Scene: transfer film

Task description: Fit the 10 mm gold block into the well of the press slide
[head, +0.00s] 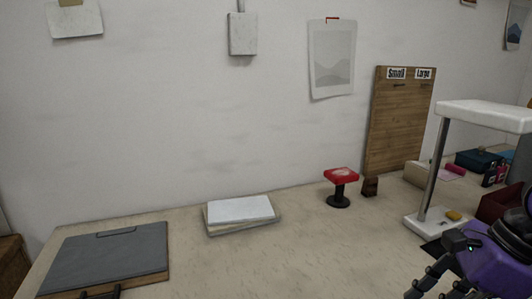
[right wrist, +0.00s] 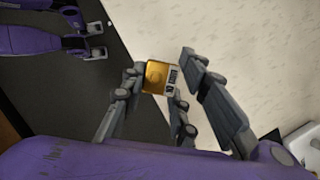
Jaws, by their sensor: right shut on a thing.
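The gold block (right wrist: 155,77) is in the right wrist view, between the fingers of my right gripper (right wrist: 160,80). A pale, dark-marked face shows on its right side. The gripper is shut on it. In the head view the right gripper (head: 440,285) is at the lower right edge, in front of the white stand; the block cannot be made out there. My left gripper (right wrist: 98,40) shows at the upper left of the right wrist view, fingers apart and empty. I cannot clearly identify the press slide or its well.
A white-topped stand (head: 482,113) with a metal post rises at the right; a small yellow piece (head: 453,215) sits on its base. A red-topped stool-like object (head: 341,175), white-topped stack (head: 240,210) and grey clipboard (head: 105,260) are on the table. The table's middle is clear.

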